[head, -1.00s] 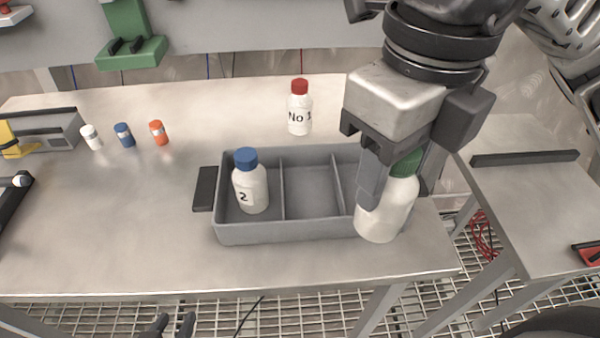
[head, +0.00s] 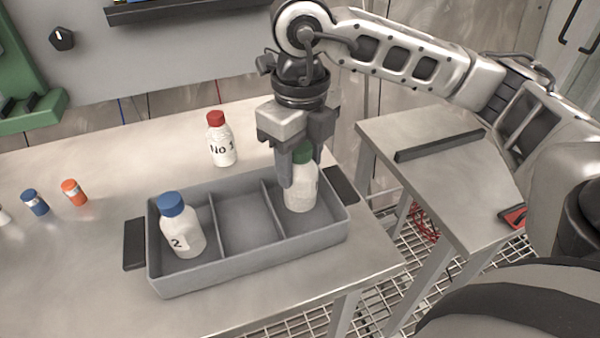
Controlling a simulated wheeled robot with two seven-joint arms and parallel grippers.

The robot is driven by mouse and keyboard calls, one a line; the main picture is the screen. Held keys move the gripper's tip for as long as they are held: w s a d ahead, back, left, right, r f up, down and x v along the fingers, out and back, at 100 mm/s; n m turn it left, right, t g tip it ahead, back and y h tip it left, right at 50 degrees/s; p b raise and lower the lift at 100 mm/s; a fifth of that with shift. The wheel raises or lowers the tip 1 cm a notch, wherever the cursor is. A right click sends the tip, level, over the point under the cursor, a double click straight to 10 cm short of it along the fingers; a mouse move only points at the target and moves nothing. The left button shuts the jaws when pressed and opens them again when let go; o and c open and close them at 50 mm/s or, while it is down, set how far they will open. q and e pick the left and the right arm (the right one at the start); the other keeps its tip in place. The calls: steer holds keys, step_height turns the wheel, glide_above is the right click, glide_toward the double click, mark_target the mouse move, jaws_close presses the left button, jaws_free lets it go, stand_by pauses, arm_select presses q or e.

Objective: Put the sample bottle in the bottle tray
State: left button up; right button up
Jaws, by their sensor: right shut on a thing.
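The grey bottle tray (head: 240,265) lies on the steel table and has three compartments. A white bottle with a green cap (head: 300,195) is upright in the right compartment; I cannot tell whether its base touches the floor. My right gripper (head: 293,165) is shut on it from above, its fingers hiding part of the cap and side. A white bottle with a blue cap (head: 181,232), marked 2, stands in the left compartment. The middle compartment is empty. A white bottle with a red cap (head: 222,146), marked No 1, stands behind the tray. My left gripper is out of view.
A side table (head: 440,185) with a dark bar stands at the right, beyond a gap over mesh flooring. A green fixture (head: 30,110) is on the back wall.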

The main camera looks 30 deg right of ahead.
mark_target(300, 173)
steer(key=f, duration=0.3)
steer(key=shift+w+d+f, duration=0.15)
steer(key=shift+w+f, duration=0.05)
steer(key=shift+f, duration=0.2)
steer(key=shift+f, duration=0.25)
steer(key=o, duration=1.1)
steer(key=shift+r, duration=0.1)
steer(key=shift+r, duration=0.1)
steer(key=shift+r+p, duration=0.25)
steer(key=shift+p, duration=0.15)
step_height(300, 173, up, 12)
steer(key=shift+f, duration=0.15)
